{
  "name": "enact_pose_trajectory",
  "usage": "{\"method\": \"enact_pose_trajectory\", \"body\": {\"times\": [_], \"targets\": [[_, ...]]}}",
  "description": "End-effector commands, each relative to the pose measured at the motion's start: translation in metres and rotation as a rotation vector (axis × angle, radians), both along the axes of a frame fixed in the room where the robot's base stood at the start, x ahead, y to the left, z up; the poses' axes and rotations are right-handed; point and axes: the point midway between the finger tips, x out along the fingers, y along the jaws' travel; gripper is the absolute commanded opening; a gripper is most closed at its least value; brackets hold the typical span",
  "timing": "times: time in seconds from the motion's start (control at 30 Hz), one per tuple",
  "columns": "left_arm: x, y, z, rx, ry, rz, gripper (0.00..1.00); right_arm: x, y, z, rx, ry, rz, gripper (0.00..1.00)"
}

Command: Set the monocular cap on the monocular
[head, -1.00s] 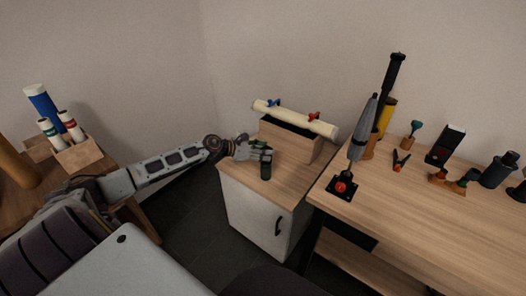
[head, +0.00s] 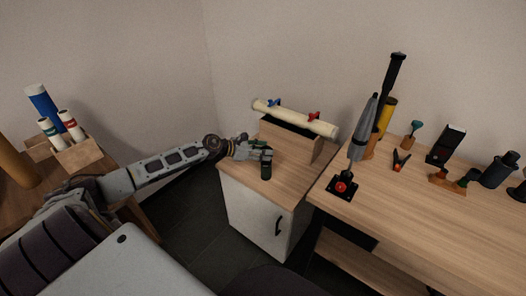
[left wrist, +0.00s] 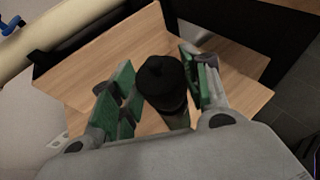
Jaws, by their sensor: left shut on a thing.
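The monocular (head: 266,171) is a small dark green cylinder standing upright on the cabinet top. It also shows in the left wrist view (left wrist: 178,121), mostly hidden under the black cap. The monocular cap (left wrist: 163,77) is black and rounded, and sits between the green-padded fingers. My left gripper (head: 263,150) is directly over the monocular and shut on the cap; in the left wrist view its fingers (left wrist: 160,90) flank the cap. The cap lines up closely with the monocular's upper end, but I cannot tell whether it is fully seated. My right gripper is out of view.
A cream tube (head: 295,118) with blue and red fittings lies on a wooden box (head: 288,140) behind the gripper. The white cabinet (head: 254,212) has bare wood around the monocular. The workbench (head: 430,205) at right holds a grey tool (head: 364,128) on a black stand and several small items.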

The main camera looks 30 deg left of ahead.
Motion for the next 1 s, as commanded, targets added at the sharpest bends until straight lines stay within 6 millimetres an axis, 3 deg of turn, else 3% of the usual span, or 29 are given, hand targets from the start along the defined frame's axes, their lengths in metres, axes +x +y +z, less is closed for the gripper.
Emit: {"method": "enact_pose_trajectory", "body": {"times": [1.0], "targets": [[-0.0001, 0.0, -0.0071, 0.0, 0.0, 0.0, 0.35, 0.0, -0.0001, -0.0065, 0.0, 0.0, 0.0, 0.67]]}}
